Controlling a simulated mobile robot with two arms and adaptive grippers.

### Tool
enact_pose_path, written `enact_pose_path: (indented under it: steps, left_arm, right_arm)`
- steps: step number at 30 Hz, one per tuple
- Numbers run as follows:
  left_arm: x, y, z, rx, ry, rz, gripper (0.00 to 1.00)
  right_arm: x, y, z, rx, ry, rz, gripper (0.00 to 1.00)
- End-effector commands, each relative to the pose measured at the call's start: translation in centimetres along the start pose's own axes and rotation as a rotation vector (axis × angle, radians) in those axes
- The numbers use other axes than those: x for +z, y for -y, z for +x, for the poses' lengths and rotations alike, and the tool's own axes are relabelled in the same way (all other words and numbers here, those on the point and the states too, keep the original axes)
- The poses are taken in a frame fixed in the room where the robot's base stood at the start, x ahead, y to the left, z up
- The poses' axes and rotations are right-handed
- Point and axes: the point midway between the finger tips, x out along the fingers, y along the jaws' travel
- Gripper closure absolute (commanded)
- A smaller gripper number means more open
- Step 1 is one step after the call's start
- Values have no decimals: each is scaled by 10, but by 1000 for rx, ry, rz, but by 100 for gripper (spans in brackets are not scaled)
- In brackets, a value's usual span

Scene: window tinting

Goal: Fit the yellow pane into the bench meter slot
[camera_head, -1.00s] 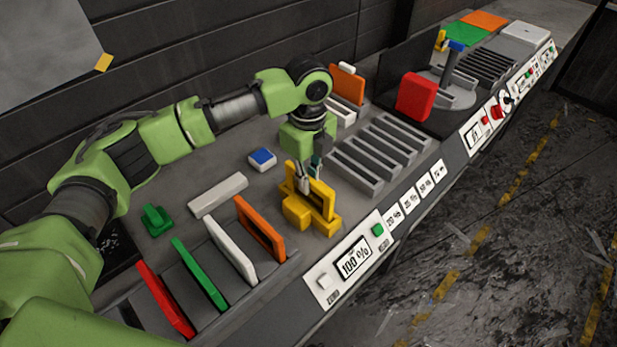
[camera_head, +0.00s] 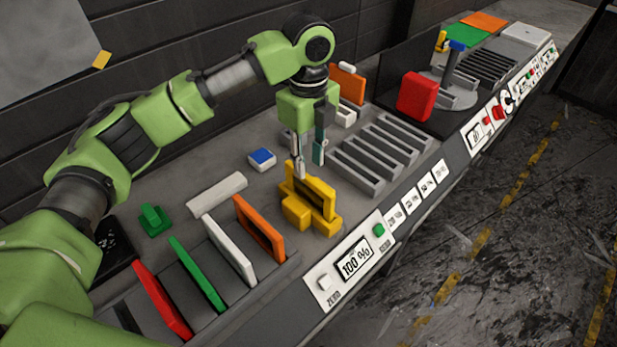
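The yellow pane (camera_head: 322,202) stands upright in the yellow bench meter (camera_head: 296,211), at the front edge of the bench. Both are yellow, so I cannot tell exactly how deep the pane sits. My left gripper (camera_head: 309,160) hangs just above the pane, fingers pointing down and spread apart, with nothing between them. The near fingertip overlaps the pane's top edge in the picture; I cannot tell whether it touches. My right gripper is out of view.
A rack holds red (camera_head: 162,300), green (camera_head: 198,274), white (camera_head: 230,250) and orange (camera_head: 259,229) panes. A white bar (camera_head: 217,195), a blue-topped block (camera_head: 262,158) and a green piece (camera_head: 154,220) lie behind. An empty slotted rack (camera_head: 380,150) stands to the right.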

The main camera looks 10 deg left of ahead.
Motion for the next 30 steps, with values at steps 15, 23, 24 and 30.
enact_pose_path:
  steps: [15,23,24,30]
  left_arm:
    - [0,0,-61,1,-1,0,73]
    - [0,0,-61,1,-1,-1,73]
    - [0,0,-61,1,-1,-1,73]
    - [0,0,-60,1,-1,0,73]
  right_arm:
    - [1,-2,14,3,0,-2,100]
    - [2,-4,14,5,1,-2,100]
    - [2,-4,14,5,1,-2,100]
    - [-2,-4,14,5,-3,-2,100]
